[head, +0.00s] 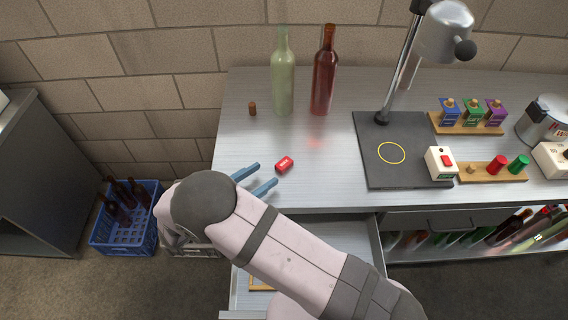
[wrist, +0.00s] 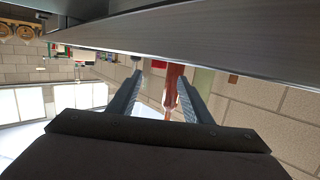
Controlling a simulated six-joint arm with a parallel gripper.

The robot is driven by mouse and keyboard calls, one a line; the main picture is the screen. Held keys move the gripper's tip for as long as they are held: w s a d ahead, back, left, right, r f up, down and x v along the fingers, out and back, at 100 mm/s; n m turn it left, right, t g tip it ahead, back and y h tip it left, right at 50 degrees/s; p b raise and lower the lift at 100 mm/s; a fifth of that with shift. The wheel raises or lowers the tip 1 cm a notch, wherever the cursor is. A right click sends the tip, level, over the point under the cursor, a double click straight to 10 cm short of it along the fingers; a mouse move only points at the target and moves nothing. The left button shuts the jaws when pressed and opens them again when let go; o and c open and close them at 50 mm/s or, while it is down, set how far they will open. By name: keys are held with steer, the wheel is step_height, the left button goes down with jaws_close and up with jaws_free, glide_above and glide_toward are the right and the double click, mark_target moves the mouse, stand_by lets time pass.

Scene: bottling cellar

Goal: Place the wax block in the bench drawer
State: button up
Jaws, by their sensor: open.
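The wax block (head: 285,164), small and red with a pale label, lies on the bench top (head: 235,140) near its front edge. My gripper (head: 267,173) is open, with its blue fingertips just left of and in front of the block, apart from it. In the wrist view the fingers (wrist: 160,78) are spread with nothing gripped; a small red patch between them may be the block, but I cannot tell. The bench drawer (head: 360,236) stands open below the bench front; my arm hides much of its inside.
A green bottle (head: 283,75), a red-brown bottle (head: 324,70) and a cork (head: 252,108) stand behind the block. A lamp (head: 440,35) rises from a dark mat (head: 385,172) to the right. A blue crate (head: 125,232) with bottles is on the floor at left.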

mark_target(283, 163)
steer(key=shift+w+d+f, duration=0.15)
steer(key=shift+w+d, duration=0.35)
steer(key=shift+w+d+p, duration=0.2)
steer(key=shift+d+p, duration=0.2)
steer(key=shift+p, duration=0.15)
steer(key=p+x, duration=0.1)
steer(key=x, duration=0.2)
steer(key=shift+d+f+p, duration=0.1)
steer(key=shift+p, duration=0.2)
steer(key=shift+w+d+f, duration=0.2)
steer(key=shift+w+d, duration=0.15)
steer(key=shift+w, duration=0.05)
steer(key=shift+c, duration=0.3)
jaws_close()
steer(key=shift+r, duration=0.1)
step_height(283, 163, up, 10)
steer(key=b, duration=0.1)
steer(key=shift+b, duration=0.35)
